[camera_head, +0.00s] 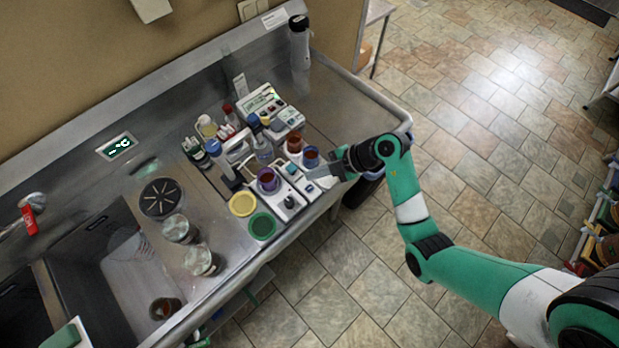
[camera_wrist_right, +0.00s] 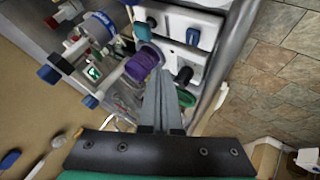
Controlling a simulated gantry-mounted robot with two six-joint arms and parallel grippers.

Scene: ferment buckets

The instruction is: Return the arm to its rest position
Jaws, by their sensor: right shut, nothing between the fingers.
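My right arm (camera_head: 410,200) is green and white and reaches in from the lower right of the head view. My right gripper (camera_head: 318,172) is shut and empty, at the counter's front right edge beside the cluster of small containers. In the right wrist view its closed fingers (camera_wrist_right: 161,80) point towards a purple-rimmed cup (camera_wrist_right: 143,64), which also shows in the head view (camera_head: 268,181). A blue-rimmed cup (camera_head: 310,158) stands close to the fingertips in the head view. I cannot tell whether they touch. My left gripper is not in view.
The steel counter (camera_head: 345,104) has a sink (camera_head: 90,260) at left. A yellow lid (camera_head: 242,204) and a green lid (camera_head: 262,226) lie near the front edge. Glass jars (camera_head: 200,260) stand by the sink. A device with a display (camera_head: 262,101) sits behind. Open tiled floor (camera_head: 470,120) lies right.

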